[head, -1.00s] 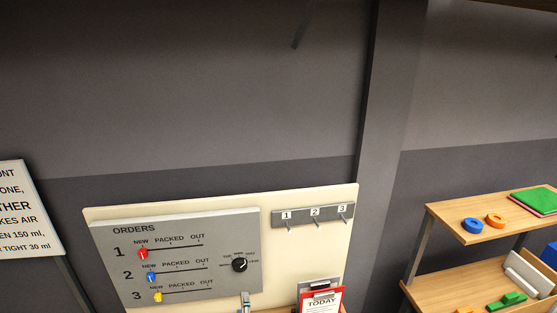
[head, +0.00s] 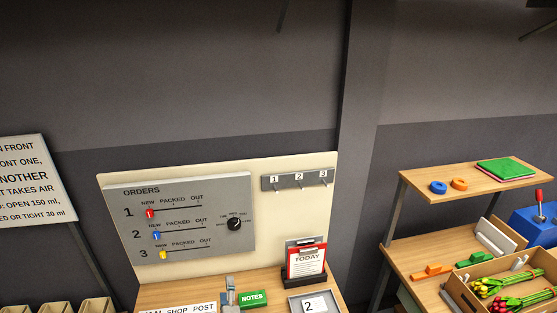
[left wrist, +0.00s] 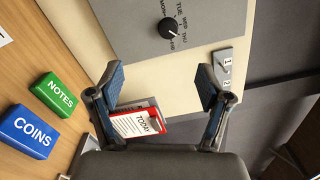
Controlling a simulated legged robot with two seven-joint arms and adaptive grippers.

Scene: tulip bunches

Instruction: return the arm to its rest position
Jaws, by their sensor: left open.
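My left gripper (left wrist: 161,82) is open and empty in the left wrist view, its two dark fingers spread wide. Behind the fingers are the cream board (left wrist: 205,55) and a red clipboard marked TODAY (left wrist: 138,122), with nothing between the fingertips. In the head view a small grey upright piece (head: 229,290) shows at the bottom, beside the green NOTES block; I cannot tell for sure whether it is part of my gripper. The rest of my left arm is out of the head view. My right gripper is in neither view.
The ORDERS panel (head: 180,225) and hook strip (head: 298,179) are on the board behind the desk (head: 165,292). A green NOTES block (head: 252,299) and blue COINS block (left wrist: 27,131) lie on the desk. Shelves (head: 450,186) and a tulip crate (head: 462,297) stand right.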

